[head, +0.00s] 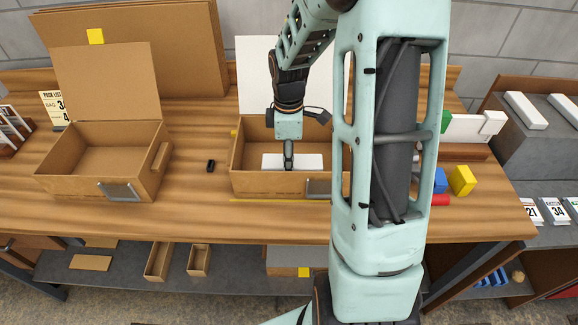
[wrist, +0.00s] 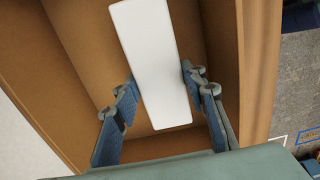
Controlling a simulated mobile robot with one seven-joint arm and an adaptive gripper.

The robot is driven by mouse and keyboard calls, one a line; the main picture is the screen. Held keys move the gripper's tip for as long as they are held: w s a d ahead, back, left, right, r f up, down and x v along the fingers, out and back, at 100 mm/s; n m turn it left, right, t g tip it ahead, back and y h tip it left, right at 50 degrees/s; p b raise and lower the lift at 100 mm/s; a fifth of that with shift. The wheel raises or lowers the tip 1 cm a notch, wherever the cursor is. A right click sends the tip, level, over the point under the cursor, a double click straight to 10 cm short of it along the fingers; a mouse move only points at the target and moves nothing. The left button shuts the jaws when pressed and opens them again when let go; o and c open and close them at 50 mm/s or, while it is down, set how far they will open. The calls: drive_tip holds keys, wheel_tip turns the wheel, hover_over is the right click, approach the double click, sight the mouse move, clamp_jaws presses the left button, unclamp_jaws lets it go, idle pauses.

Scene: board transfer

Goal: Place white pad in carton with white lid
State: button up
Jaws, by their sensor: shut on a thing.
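The carton with the white lid (head: 253,75) stands open in the middle of the table, its lid raised at the back; its brown front wall (head: 262,184) faces me. My gripper (head: 289,164) points down into this carton and is shut on the white pad (head: 312,161). In the wrist view the long white pad (wrist: 150,60) lies between the two blue fingers (wrist: 162,98), with brown carton walls around it. I cannot tell whether the pad touches the carton floor. My arm hides the carton's right end in the head view.
A second open carton (head: 85,180) with a brown lid stands at the left. A small black item (head: 211,166) lies between the cartons. A yellow block (head: 462,180) and a blue block (head: 440,181) are at the right. Bare table lies left of centre.

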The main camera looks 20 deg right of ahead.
drive_tip(key=shift+f, duration=1.65)
drive_tip(key=shift+f, duration=0.2)
drive_tip(key=o, duration=0.9)
drive_tip(key=shift+o, duration=0.2)
drive_tip(key=shift+r, duration=0.15)
wheel_tip(320, 180, up, 12)
drive_tip(key=shift+r, duration=0.1)
